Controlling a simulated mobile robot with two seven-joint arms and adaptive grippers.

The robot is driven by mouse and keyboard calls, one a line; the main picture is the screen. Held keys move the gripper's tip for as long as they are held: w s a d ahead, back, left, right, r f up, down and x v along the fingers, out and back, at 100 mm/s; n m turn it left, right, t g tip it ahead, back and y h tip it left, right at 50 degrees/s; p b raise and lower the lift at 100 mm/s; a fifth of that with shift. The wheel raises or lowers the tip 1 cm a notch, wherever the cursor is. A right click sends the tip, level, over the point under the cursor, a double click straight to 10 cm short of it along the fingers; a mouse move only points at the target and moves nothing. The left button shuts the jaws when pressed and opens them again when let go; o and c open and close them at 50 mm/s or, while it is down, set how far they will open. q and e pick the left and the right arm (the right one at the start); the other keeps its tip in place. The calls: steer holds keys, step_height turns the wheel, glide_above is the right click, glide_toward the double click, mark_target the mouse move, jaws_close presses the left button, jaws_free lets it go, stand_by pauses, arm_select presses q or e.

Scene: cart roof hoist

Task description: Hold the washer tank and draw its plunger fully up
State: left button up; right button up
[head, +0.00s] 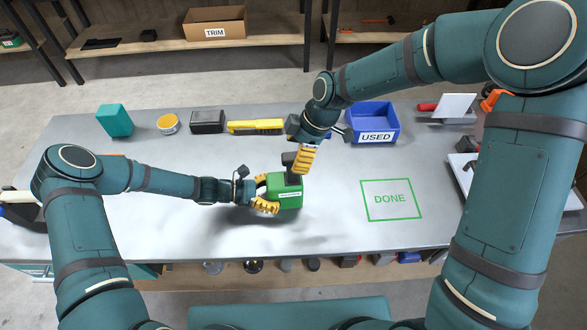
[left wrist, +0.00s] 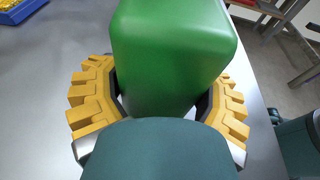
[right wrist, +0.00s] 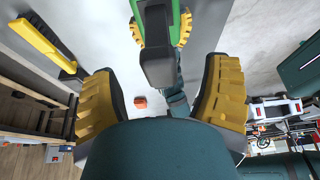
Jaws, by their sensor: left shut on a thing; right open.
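The green washer tank (head: 287,198) stands upright on the grey bench near its middle. My left gripper (head: 268,193) is shut on the tank from the left. The left wrist view shows its yellow fingers on both sides of the green body (left wrist: 175,55). The tank's dark plunger handle (right wrist: 158,66) shows between the spread fingers of my right gripper (right wrist: 163,75) in the right wrist view, with gaps at both sides. In the head view my right gripper (head: 303,158) is over the tank, open, and partly hides the plunger. How far the plunger is drawn cannot be told.
A yellow brush (head: 256,126), a dark box (head: 207,121), a round yellow-lidded tin (head: 168,124) and a teal block (head: 115,120) stand along the back. A blue USED bin (head: 373,118) is behind to the right. The green DONE square (head: 390,199) is empty.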

steer(key=v, duration=0.6)
stand_by(0.3)
